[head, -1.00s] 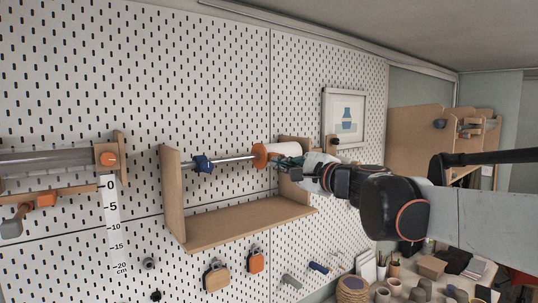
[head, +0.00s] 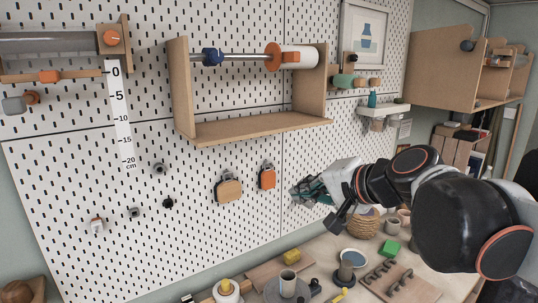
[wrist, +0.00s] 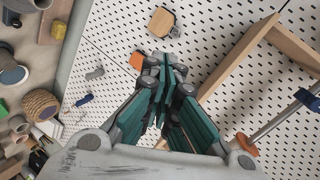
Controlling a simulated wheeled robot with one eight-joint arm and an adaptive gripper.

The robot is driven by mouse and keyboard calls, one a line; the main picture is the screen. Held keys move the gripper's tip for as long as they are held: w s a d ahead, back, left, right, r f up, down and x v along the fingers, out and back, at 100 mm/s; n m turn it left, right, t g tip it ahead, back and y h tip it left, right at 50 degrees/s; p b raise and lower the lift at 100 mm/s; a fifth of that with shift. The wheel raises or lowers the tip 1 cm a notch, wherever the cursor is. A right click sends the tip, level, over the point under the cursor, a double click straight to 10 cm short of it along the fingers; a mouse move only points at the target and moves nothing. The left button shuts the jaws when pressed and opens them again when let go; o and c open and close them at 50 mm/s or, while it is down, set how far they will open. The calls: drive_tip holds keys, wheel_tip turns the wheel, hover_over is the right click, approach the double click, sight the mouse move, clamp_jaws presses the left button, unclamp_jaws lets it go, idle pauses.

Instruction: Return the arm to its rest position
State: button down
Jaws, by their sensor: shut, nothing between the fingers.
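My gripper (head: 300,193) is in front of the pegboard in the head view, below and to the right of the wooden shelf bracket. It is also in the middle of the wrist view (wrist: 168,68), with its teal fingers together and nothing between them. My black and white arm runs from it to the lower right of the head view. The gripper is apart from the wooden bracket (head: 240,128), which carries a metal rod (head: 238,59) with a blue clamp (head: 212,57), an orange disc (head: 273,57) and a white roll (head: 300,57).
A workbench below holds a green block (head: 389,249), a woven basket (head: 364,226), cups and a pegged wooden board (head: 412,287). A wooden tag (head: 229,190) and an orange tag (head: 267,178) hang on the pegboard (head: 60,210). A small white shelf (head: 384,109) is at upper right.

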drive_tip(key=s+d+f+n+g+h+b, duration=0.1)
drive_tip(key=s+d+f+b, duration=0.3)
drive_tip(key=f, duration=0.7)
drive_tip(key=s+d+f+n+g+h+b, duration=0.1)
drive_tip(key=s+d+f+n+h+b, duration=0.3)
drive_tip(key=f, duration=0.8)
drive_tip(key=s+d+f+n+g+h+b, duration=0.1)
drive_tip(key=s+d+f+n+h+b, duration=0.1)
drive_tip(key=s+d+f+b, duration=0.2)
drive_tip(key=s+f+b, duration=0.3)
drive_tip(key=s+f, duration=0.3)
drive_tip(key=f, duration=0.2)
drive_tip(key=shift+d+h, duration=0.2)
drive_tip(key=shift+h, duration=0.1)
drive_tip(key=shift+s, duration=0.1)
